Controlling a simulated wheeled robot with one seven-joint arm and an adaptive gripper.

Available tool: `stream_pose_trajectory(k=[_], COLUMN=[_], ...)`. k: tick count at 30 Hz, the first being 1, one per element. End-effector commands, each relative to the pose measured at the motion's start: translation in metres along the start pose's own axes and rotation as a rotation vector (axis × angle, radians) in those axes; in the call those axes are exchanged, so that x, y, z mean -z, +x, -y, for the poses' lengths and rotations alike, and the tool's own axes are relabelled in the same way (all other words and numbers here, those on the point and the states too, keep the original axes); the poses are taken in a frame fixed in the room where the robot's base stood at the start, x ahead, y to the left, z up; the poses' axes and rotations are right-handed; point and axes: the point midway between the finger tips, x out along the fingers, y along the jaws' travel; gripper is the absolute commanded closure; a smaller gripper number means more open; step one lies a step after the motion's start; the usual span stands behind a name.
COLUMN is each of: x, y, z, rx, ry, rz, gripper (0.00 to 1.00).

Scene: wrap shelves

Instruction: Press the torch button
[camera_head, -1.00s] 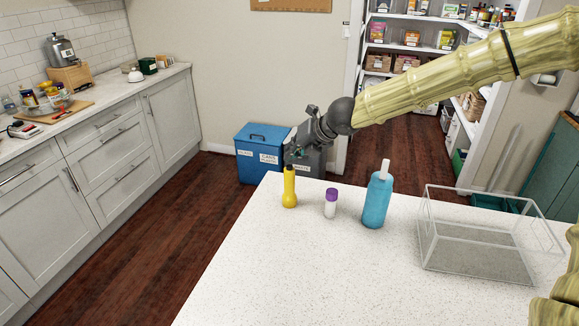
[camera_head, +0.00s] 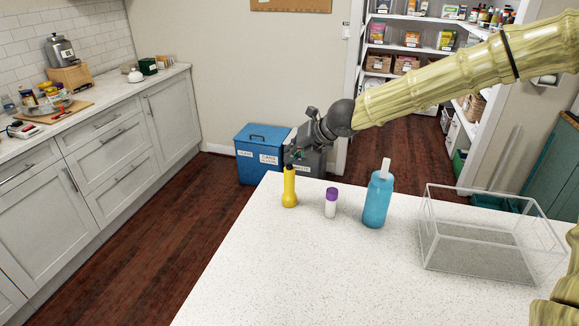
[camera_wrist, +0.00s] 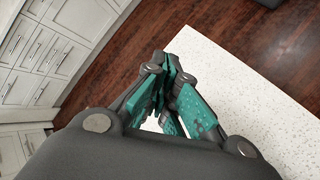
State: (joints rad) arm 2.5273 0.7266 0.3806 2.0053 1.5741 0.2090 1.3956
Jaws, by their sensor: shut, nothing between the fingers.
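The yellow torch (camera_head: 289,188) stands upright near the far left corner of the white speckled counter (camera_head: 330,265). Its wide end is down and its dark top end is up. My gripper (camera_head: 289,162) is shut and empty, pointing down right at the torch's top. Whether the fingertips touch it cannot be told. In the wrist view my gripper's teal finger pads (camera_wrist: 172,95) are together, and the torch is hidden behind them. The torch button cannot be made out in either view.
A white bottle with a purple cap (camera_head: 331,203) and a blue bottle (camera_head: 377,199) stand to the right of the torch. A clear open box (camera_head: 480,260) is farther right. Blue and grey bins (camera_head: 258,160) stand beyond the counter. The front of the counter is clear.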

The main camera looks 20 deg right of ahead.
Motion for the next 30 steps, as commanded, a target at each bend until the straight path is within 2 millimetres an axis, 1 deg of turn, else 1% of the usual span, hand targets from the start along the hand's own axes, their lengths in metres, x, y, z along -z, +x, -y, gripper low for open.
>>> stream_pose_trajectory(k=[30], x=[0.0041], y=[0.0055], z=[0.0040], rx=[0.000], ry=[0.000], rz=[0.000], gripper=[1.00])
